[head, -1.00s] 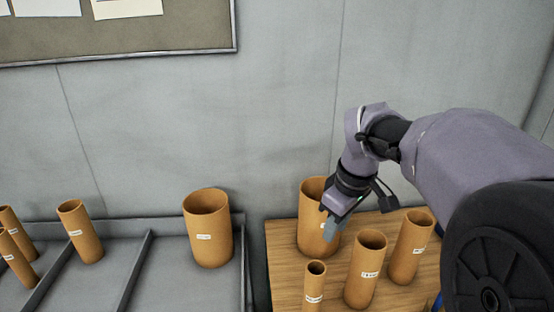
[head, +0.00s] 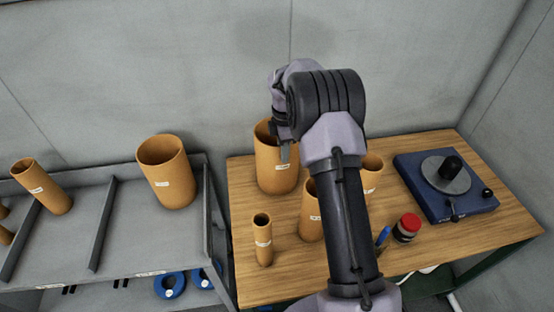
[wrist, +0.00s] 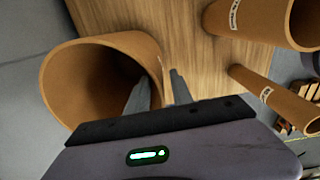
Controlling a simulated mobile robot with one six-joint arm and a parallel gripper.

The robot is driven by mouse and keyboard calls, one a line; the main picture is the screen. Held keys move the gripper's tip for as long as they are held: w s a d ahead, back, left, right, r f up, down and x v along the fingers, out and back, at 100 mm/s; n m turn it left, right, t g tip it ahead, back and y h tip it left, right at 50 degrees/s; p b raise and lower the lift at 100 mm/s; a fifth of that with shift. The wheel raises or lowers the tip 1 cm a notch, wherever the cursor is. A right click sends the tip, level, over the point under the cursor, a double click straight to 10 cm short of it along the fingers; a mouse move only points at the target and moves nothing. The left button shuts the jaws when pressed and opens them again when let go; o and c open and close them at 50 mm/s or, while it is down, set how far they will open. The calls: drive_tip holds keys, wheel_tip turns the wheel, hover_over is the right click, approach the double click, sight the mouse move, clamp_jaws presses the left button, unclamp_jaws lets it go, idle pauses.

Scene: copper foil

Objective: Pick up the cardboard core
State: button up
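The largest cardboard core (head: 276,178) on the table is a wide, upright brown tube with a white label. My gripper (head: 284,152) is at its upper right side, partly hidden by my arm. In the wrist view, the wide core (wrist: 85,85) has its open mouth towards the camera. My gripper (wrist: 162,75) has its fingers apart, one over the mouth and the other outside the rim, with the core's wall between them. Wood shows between the outer finger and the wall. Other cores stand close by: a thin one (head: 263,242), a medium one (head: 309,215) and one behind my arm (head: 372,180).
The wooden table (head: 460,240) also holds a blue device with a round plate (head: 440,185) and a red-capped jar (head: 408,227). A grey divided shelf (head: 130,225) at left carries a wide core (head: 167,175) and narrower ones (head: 42,188). A grey wall stands behind.

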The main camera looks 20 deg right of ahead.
wheel_tip(320, 180, down, 4)
drive_tip(key=shift+f, duration=0.1)
clamp_jaws()
idle(1.4)
